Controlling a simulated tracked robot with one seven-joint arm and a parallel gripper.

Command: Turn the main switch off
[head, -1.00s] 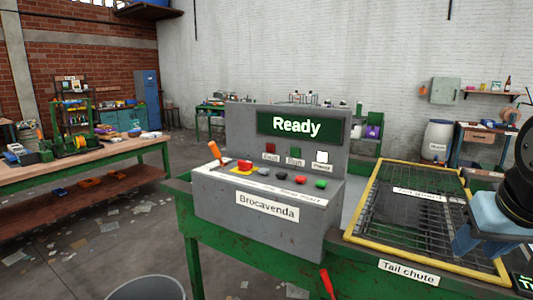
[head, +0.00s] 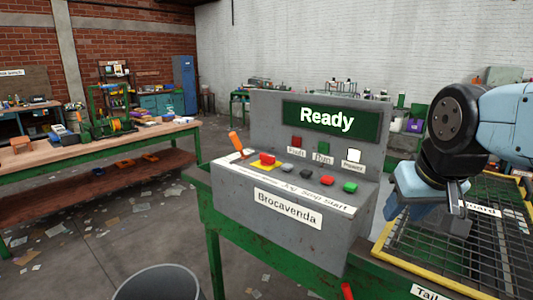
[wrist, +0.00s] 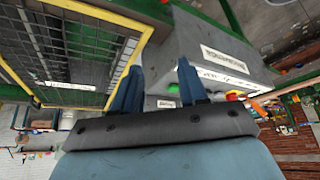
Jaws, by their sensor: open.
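The grey control console (head: 225,195), labelled Brocavenda, stands on a green bench. The orange-handled lever (head: 236,142) at its left end looks like the main switch; it points up, tilted slightly left. To its right are a red button on a yellow base (head: 267,159) and a row of small buttons. The display (head: 330,118) reads Ready, and the white Power lamp (head: 354,155) looks lit. My gripper (head: 457,218) is open and empty, right of the console and above the mesh guard. In the wrist view my gripper's fingers (wrist: 158,82) are apart, with the console (wrist: 205,45) beyond them.
A yellow-framed mesh guard (head: 400,262) lies right of the console. A red handle (head: 347,290) sticks out below the console front. A grey bin (head: 158,283) stands on the floor in front. A wooden workbench (head: 110,151) is at the left, with open floor between.

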